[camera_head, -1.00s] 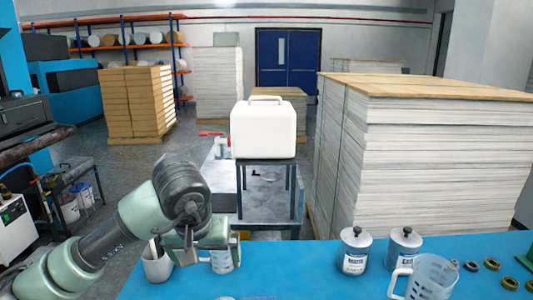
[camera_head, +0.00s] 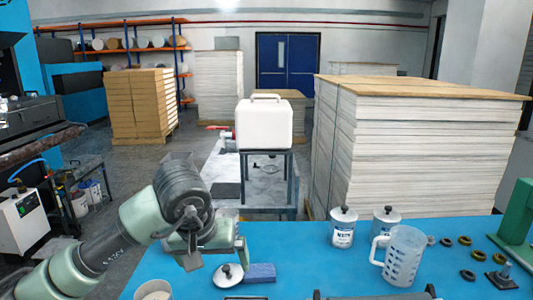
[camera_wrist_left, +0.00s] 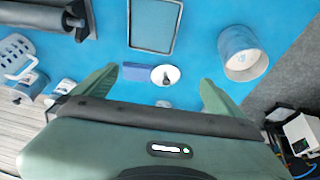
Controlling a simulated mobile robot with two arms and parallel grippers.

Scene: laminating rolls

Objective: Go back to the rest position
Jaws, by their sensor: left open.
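My left gripper (camera_head: 217,245) is open and empty above the blue table (camera_head: 310,262). In the left wrist view its two green fingers (camera_wrist_left: 160,88) are wide apart. A white lid with a black knob (camera_head: 230,274) lies on the table in front of it, beside a blue block (camera_head: 260,272). Between the fingertips in the wrist view, the lid (camera_wrist_left: 165,76) and block (camera_wrist_left: 133,70) show lower down on the table. A grey-white can (camera_head: 226,214) is mostly hidden behind the gripper. My right gripper is in neither view.
A pale cup (camera_head: 153,291) stands at the near left. Two lidded cans (camera_head: 343,230) and a clear measuring jug (camera_head: 400,256) stand right of centre. Several rings and a green stand (camera_head: 517,222) are at the right. A framed tray (camera_wrist_left: 152,25) and dark roller (camera_wrist_left: 45,14) show in the wrist view.

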